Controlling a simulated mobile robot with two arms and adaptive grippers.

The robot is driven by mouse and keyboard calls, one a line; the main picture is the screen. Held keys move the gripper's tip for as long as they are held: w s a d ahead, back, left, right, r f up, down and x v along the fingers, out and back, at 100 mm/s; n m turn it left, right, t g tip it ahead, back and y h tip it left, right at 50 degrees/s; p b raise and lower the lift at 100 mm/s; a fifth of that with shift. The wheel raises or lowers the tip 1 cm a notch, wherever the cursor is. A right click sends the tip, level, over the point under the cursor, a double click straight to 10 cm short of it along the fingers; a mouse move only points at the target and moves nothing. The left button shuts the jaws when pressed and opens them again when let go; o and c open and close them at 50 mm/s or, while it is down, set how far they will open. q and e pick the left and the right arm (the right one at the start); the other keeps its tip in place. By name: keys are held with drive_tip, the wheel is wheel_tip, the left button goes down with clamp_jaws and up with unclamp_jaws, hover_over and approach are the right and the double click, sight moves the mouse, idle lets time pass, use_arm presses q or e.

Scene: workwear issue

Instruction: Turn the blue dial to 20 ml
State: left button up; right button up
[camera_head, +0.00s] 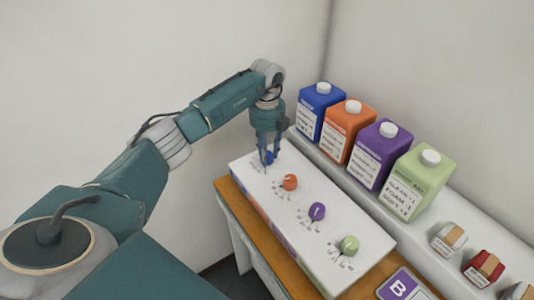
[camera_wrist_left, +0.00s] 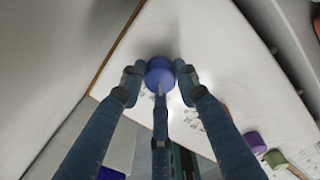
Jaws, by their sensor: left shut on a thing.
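The blue dial (camera_head: 269,157) is the farthest of the dials on the white panel (camera_head: 262,196). It also shows in the left wrist view (camera_wrist_left: 159,73), between my fingertips. My left gripper (camera_head: 268,155) points down over it, with its fingers shut around the dial's sides; it also shows in the left wrist view (camera_wrist_left: 158,82). A small light mark shows on the dial's near side in the left wrist view. The scale figures around it are too small or covered to read. My right gripper is not in view.
Orange (camera_head: 290,182), purple (camera_head: 317,211) and green (camera_head: 348,245) dials follow along the panel. Blue (camera_head: 320,108), orange (camera_head: 346,128), purple (camera_head: 377,152) and green (camera_head: 417,180) bottles stand on the ledge behind. A card marked B (camera_head: 400,286) lies at the near end.

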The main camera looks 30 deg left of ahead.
use_arm(q)
drive_tip(key=m+b, duration=0.1)
drive_tip(key=m, duration=0.3)
drive_tip(key=shift+b, duration=0.35)
drive_tip(key=shift+w+r+m+b, duration=0.1)
drive_tip(key=shift+m+b, duration=0.5)
drive_tip(key=shift+m, duration=1.5)
drive_tip(key=o, duration=1.2)
drive_tip(key=shift+c, duration=0.2)
wheel_tip(320, 180, up, 12)
